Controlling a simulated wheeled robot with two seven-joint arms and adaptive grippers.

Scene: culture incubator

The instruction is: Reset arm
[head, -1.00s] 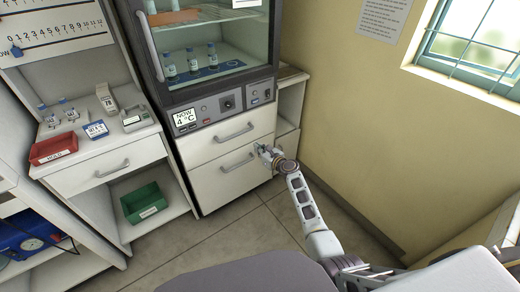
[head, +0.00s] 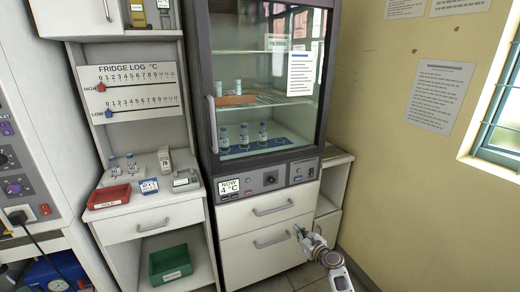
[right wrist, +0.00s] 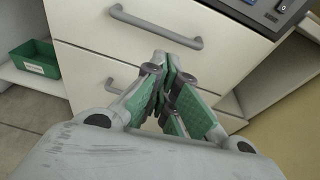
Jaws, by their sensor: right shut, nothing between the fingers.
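My right gripper (head: 299,231) is in front of the lower drawer of the white cabinet under the glass-door incubator (head: 262,100). In the right wrist view my right gripper (right wrist: 170,75) shows its green-padded fingers closed together, with nothing between them. It points toward the drawer fronts and grey handles (right wrist: 155,27). Whether it touches the drawer front I cannot tell. My left gripper is not in view.
Bottles (head: 244,135) stand inside the incubator behind its closed glass door. A red tray (head: 109,196) sits on the left counter; a green bin (head: 170,264) is on the shelf below. A wall (head: 400,150) and window bound the right side.

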